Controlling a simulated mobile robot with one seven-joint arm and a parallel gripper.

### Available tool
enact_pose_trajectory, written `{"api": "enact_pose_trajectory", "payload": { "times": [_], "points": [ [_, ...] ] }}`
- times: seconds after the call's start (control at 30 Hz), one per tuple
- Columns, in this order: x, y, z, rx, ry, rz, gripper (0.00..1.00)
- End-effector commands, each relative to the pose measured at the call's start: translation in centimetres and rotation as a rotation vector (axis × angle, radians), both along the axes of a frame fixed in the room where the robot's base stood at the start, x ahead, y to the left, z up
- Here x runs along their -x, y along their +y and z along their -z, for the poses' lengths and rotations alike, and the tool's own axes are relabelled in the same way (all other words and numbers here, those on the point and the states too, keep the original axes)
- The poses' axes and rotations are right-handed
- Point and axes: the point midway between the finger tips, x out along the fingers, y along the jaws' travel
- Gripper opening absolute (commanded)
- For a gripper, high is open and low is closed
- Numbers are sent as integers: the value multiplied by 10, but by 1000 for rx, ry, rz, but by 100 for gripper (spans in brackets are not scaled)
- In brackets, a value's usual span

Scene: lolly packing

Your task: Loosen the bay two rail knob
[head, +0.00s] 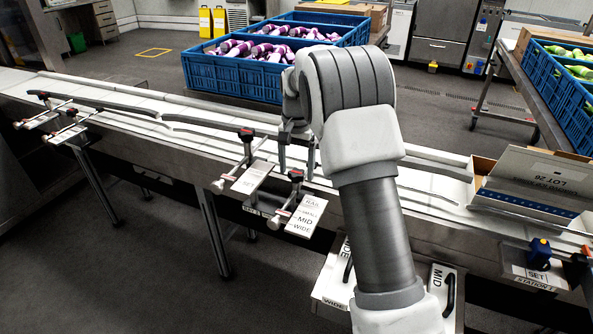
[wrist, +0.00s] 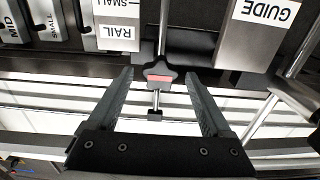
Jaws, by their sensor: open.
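In the head view a dark knob with a red mark (head: 295,175) sits on the rail clamp beside the RAIL scale plate (head: 306,215), which reads MID and WIDE. In the wrist view the star-shaped knob with a red stripe (wrist: 158,76) is on a metal rod. My gripper (head: 297,160) is just above the knob in the head view. In the wrist view my gripper (wrist: 159,74) is open, with one finger on each side of the knob and visible gaps between. I cannot tell the exact height difference. No bay number is readable.
The conveyor (head: 130,105) runs behind with guide rails. A carton (head: 525,185) sits on it at right. A blue knob (head: 540,246) is at far right. Blue crates (head: 235,78) stand behind.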

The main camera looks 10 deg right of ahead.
Motion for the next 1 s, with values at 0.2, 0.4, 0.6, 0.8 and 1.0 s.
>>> {"api": "enact_pose_trajectory", "payload": {
  "times": [0.2,0.4,0.6,0.8,1.0],
  "points": [
    [0,0,4,0,0,0,84],
    [0,0,4,0,0,0,71],
    [0,0,4,0,0,0,35],
    [0,0,4,1,1,0,0],
    [0,0,3,0,1,-12,0]
  ]
}}
